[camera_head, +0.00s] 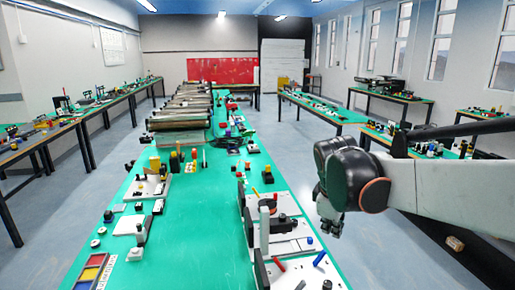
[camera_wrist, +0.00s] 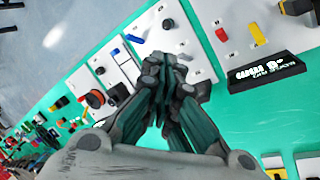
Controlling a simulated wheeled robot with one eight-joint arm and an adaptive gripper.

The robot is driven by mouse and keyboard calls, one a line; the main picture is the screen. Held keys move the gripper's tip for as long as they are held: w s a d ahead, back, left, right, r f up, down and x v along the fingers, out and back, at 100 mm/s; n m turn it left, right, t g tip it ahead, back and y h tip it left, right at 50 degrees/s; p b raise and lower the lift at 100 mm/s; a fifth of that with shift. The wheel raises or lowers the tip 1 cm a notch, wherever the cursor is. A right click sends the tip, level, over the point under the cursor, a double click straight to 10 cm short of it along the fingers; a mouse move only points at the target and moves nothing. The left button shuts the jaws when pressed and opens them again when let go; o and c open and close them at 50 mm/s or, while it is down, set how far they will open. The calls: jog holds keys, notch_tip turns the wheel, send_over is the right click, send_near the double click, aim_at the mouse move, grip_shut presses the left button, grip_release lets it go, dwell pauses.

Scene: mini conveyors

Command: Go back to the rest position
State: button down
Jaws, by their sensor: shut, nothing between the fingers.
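My gripper (camera_head: 328,212) hangs at the right edge of the long green table (camera_head: 190,230) in the head view, on the end of my arm, which comes in from the right. In the wrist view my gripper (camera_wrist: 172,62) is seen close up with its fingers together and nothing between them. Behind the fingers in that view are white boards with small coloured parts and the green table top (camera_wrist: 240,120). The fingers appear apart from these parts.
White fixtures (camera_head: 285,240) with red and blue pieces stand along the table's right edge, near my arm. A colour tray (camera_head: 92,272) lies at the front left. Conveyors (camera_head: 180,122) stand farther back. A black label block (camera_wrist: 266,72) shows in the wrist view.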

jog(key=s+f+m+t+y, duration=0.2)
jog(key=s+m, duration=0.8)
jog(key=s, duration=1)
jog(key=shift+s+d+f+m+t, duration=0.4)
jog(key=shift+d+f+t, duration=0.05)
jog(key=shift+t, duration=0.25)
